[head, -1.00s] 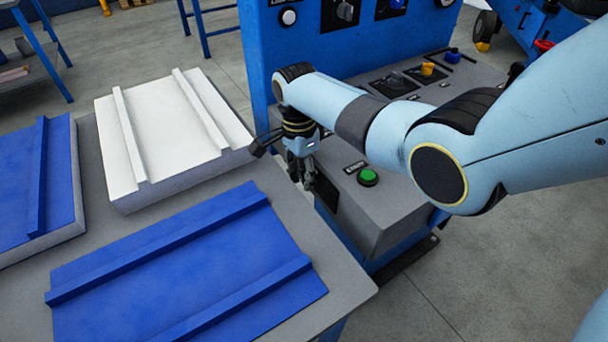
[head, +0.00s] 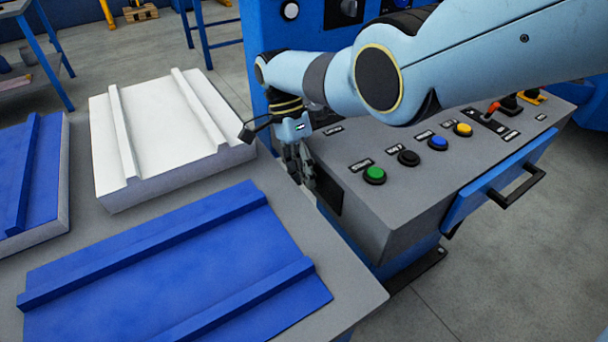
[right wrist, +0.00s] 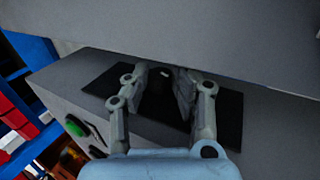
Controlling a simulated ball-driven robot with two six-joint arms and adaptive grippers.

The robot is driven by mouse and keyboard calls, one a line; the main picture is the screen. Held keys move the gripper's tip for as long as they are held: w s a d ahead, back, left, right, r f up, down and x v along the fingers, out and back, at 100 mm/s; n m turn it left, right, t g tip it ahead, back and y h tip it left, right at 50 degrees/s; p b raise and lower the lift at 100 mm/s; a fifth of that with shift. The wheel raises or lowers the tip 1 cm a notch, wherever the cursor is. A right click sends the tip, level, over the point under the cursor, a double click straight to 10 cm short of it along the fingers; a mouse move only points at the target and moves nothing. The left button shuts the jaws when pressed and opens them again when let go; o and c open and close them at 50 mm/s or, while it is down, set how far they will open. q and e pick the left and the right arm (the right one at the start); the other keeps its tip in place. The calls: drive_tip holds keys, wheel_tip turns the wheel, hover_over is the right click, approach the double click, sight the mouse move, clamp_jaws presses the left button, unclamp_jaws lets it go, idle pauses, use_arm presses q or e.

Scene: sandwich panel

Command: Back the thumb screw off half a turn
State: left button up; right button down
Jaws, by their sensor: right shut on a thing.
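My right gripper (head: 300,172) points down at the side of the grey console, by a black plate (head: 328,192). In the right wrist view its two fingers (right wrist: 172,92) are closed around a small dark knob, the thumb screw (right wrist: 159,80), in front of the black plate (right wrist: 228,115). The screw is mostly hidden by the fingers and shadow, so its turn angle cannot be told. In the head view the screw is hidden behind the gripper. My left gripper is in neither view.
The grey console (head: 400,200) carries a green button (head: 374,175), black, blue and yellow buttons and a drawer handle (head: 516,192). A table edge lies close to the gripper, with a white panel (head: 165,140) and blue panels (head: 170,270) on it.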

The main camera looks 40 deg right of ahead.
drive_tip(key=c, duration=1.1)
unclamp_jaws()
drive_tip(key=v, duration=1.2)
